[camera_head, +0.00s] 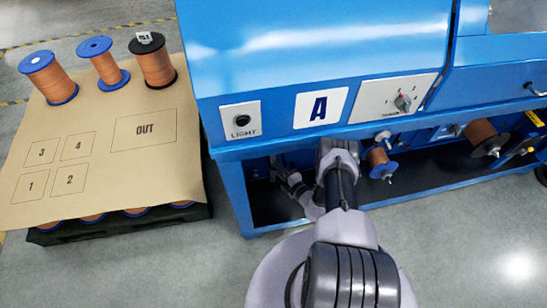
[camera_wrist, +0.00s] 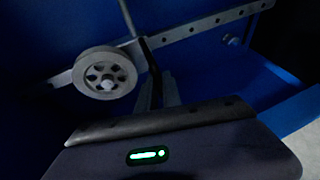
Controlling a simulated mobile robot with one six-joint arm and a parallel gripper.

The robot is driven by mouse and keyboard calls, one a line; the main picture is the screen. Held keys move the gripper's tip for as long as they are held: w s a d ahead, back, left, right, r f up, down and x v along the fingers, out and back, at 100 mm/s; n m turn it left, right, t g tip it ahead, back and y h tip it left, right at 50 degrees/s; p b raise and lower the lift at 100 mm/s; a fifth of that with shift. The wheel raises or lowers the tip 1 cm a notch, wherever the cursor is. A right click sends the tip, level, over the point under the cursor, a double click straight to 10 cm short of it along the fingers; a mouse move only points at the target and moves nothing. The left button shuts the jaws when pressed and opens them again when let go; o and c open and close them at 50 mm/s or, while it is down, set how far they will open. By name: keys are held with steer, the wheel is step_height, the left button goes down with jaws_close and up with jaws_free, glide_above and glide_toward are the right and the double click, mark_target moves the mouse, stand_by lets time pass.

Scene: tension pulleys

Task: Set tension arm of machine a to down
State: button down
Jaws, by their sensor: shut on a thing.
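In the wrist view the tension arm (camera_wrist: 205,27) is a grey bar with several holes, sloping down to the left. A grey spoked pulley (camera_wrist: 104,73) sits near its lower left end. A thin dark rod (camera_wrist: 130,18) crosses the bar and runs down to my gripper (camera_wrist: 156,76). The fingers are close together on the rod's lower end; the exact contact is dark.
A light switch (camera_head: 240,119) and a rotary knob panel (camera_head: 394,98) are on the machine's front. Copper spools (camera_head: 379,161) are in the bay right of my arm. A covered pallet (camera_head: 100,178) with several spools stands at left, with floor between.

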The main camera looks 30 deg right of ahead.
steer(key=f, duration=0.1)
steer(key=f+b, duration=0.1)
steer(key=shift+w+f, duration=0.2)
steer(key=shift+f, duration=0.1)
steer(key=c, duration=1.5)
jaws_free()
steer(key=shift+a, duration=0.1)
steer(key=shift+c, duration=0.2)
steer(key=shift+s, duration=0.1)
steer(key=p+v, duration=0.5)
steer(key=v, duration=1.2)
steer(key=shift+s+f+p, duration=0.25)
steer(key=shift+p, duration=0.05)
